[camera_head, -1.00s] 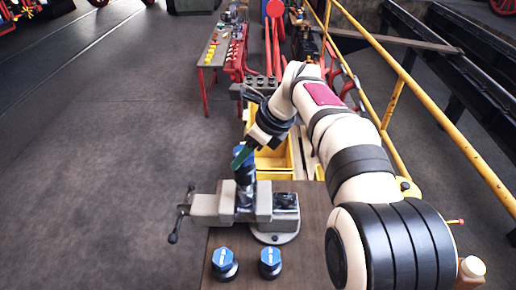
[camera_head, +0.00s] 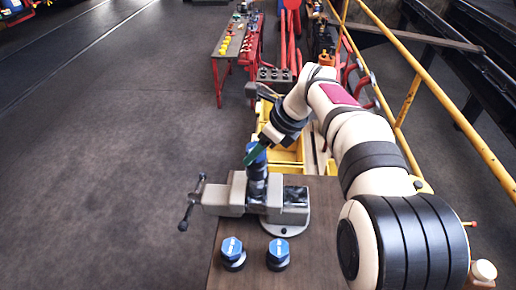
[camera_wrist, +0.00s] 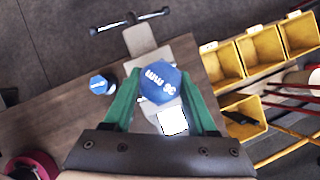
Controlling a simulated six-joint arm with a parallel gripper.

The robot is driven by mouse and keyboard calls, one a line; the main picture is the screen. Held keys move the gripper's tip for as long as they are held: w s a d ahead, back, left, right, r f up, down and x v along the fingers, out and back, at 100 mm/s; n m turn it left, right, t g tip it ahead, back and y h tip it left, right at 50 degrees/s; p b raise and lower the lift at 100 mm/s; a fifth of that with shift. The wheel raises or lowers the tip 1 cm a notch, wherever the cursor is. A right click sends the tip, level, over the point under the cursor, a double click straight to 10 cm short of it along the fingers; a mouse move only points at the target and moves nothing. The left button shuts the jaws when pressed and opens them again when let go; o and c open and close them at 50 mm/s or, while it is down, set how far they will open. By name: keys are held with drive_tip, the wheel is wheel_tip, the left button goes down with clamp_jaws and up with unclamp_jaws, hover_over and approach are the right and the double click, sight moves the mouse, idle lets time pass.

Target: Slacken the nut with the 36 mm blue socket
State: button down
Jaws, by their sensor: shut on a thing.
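The blue socket (camera_head: 258,171), a hex-topped cylinder, stands upright above the vise (camera_head: 228,196). In the wrist view its blue hex top (camera_wrist: 158,82) is marked "36 mm". My gripper (camera_head: 255,153) is around its upper end, with green fingers on either side, shut on it. The nut is hidden, and I cannot tell how the socket sits on it. Two more blue hex-topped sockets stand on the bench front, one at left (camera_head: 232,250) and one at right (camera_head: 278,252). Their sizes are not readable.
The vise is on the brown bench (camera_head: 225,272), its handle (camera_head: 190,205) sticking out left. Yellow bins (camera_wrist: 262,47) are beyond the bench. A yellow railing (camera_head: 440,100) runs along the right. The floor at left is clear.

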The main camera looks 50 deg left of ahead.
drive_tip(key=shift+f, duration=1.9)
idle(0.4)
drive_tip(key=c, duration=0.8)
unclamp_jaws()
clamp_jaws()
drive_tip(key=n+g, duration=0.1)
drive_tip(key=n, duration=0.2)
drive_tip(key=shift+f+h, duration=0.1)
drive_tip(key=shift+h, duration=0.3)
drive_tip(key=shift+n+g, duration=0.4)
drive_tip(key=shift+n, duration=0.2)
